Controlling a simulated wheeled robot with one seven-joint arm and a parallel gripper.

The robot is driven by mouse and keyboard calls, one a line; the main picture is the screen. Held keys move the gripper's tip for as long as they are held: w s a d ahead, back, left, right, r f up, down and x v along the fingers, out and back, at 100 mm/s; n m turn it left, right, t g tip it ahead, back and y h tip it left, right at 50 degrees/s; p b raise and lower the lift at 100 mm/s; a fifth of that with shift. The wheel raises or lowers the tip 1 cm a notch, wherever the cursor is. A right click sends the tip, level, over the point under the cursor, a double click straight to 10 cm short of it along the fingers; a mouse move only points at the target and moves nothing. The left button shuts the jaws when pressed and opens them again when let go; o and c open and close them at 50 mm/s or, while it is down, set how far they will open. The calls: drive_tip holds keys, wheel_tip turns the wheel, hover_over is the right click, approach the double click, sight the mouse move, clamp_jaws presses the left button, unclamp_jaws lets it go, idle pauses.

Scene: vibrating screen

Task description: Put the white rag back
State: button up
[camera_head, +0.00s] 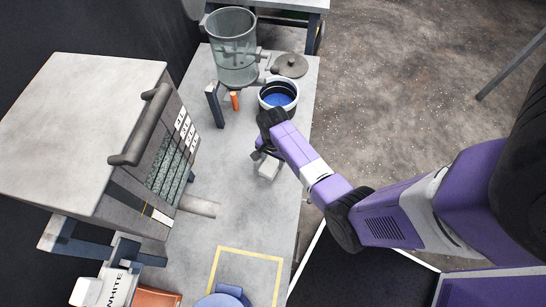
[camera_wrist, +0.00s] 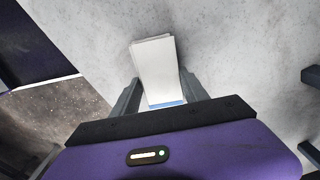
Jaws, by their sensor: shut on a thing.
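The white rag (camera_wrist: 155,65) is a small folded white block with a blue strip at its near end. It sits between the two dark fingers of my gripper (camera_wrist: 158,92), which is shut on it. In the head view the rag (camera_head: 268,169) shows under my gripper (camera_head: 266,156), over the middle of the grey table (camera_head: 230,215). I cannot tell whether it touches the table. A holder labelled WHITE (camera_head: 113,284) stands at the lower left, beside the table.
The screen machine (camera_head: 85,125) with its dark handle stands on the left. A clear jar (camera_head: 233,48), a grey lid (camera_head: 290,65), a bowl with blue inside (camera_head: 278,97) and an orange stick (camera_head: 235,101) are at the back. A yellow outlined square (camera_head: 247,252) is in front. An orange item (camera_head: 157,297) lies lower left.

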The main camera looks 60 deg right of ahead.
drive_tip(key=o, duration=1.4)
drive_tip(key=shift+r+p, duration=0.45)
drive_tip(key=shift+r, duration=3.5)
